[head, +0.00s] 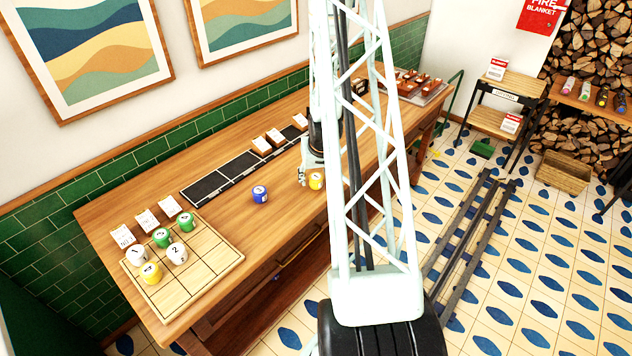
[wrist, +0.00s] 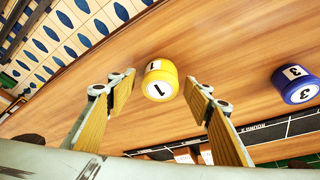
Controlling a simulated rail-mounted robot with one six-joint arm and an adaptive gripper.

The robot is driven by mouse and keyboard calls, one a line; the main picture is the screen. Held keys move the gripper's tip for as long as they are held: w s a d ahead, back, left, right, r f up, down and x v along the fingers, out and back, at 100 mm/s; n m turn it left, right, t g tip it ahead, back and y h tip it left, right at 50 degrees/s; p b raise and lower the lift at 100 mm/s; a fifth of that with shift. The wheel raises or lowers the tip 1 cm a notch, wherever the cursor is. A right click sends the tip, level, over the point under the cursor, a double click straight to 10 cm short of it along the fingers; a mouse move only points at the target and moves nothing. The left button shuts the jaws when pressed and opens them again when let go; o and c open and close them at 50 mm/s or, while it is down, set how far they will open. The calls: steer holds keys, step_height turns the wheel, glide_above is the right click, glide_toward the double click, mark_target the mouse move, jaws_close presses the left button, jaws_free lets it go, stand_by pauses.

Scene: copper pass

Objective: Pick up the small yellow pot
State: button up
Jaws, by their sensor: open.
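A small yellow pot (head: 316,181) marked 1 stands on the wooden counter, partly covered by my column in the head view. In the wrist view the yellow pot (wrist: 161,79) shows in the gap at the fingertips. My gripper (wrist: 158,86) is open, with one finger to each side of the pot and nothing held. I cannot tell whether either finger touches it. In the head view my gripper (head: 304,177) is low over the counter beside the pot. Another yellow pot (head: 151,273) stands on the gridded wooden board (head: 205,268).
A blue pot (head: 260,194) marked 3 stands left of the yellow one; it also shows in the wrist view (wrist: 297,85). White and green pots (head: 161,237) stand on the board. A dark strip (head: 213,185) runs along the counter behind. The counter (head: 228,218) between board and blue pot is clear.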

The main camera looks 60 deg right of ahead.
steer(key=shift+f, duration=0.25)
steer(key=shift+c, duration=0.7)
steer(key=c, duration=0.9)
